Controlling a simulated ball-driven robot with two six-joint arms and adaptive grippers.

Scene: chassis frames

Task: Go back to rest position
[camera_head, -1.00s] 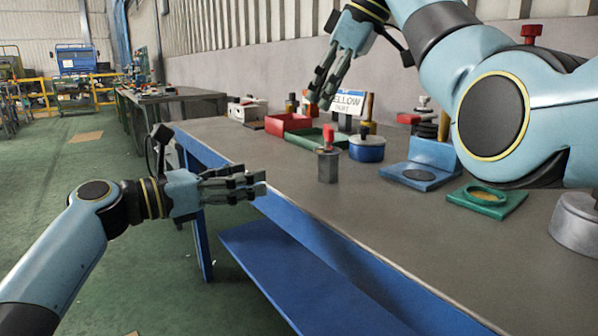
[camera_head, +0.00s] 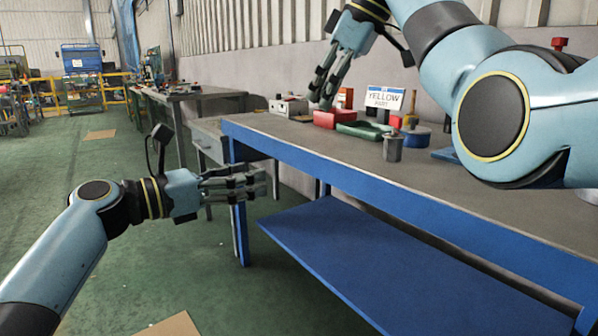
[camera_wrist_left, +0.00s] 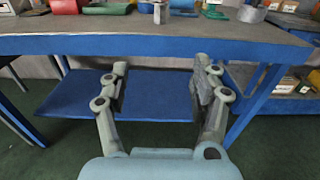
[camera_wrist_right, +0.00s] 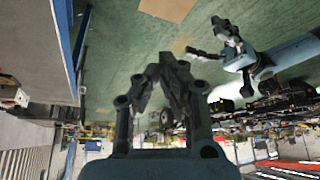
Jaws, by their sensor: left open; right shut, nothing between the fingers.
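My left gripper (camera_head: 262,184) is open and empty in the head view, held out level in front of the workbench's left end. In the left wrist view its fingers (camera_wrist_left: 162,85) stand wide apart before the bench's blue lower shelf. My right gripper (camera_head: 322,92) points down and left in the head view, near the back of the bench by the wall. In the right wrist view its fingertips (camera_wrist_right: 168,58) come together with nothing between them.
Green floor (camera_head: 110,170) is open at the left.

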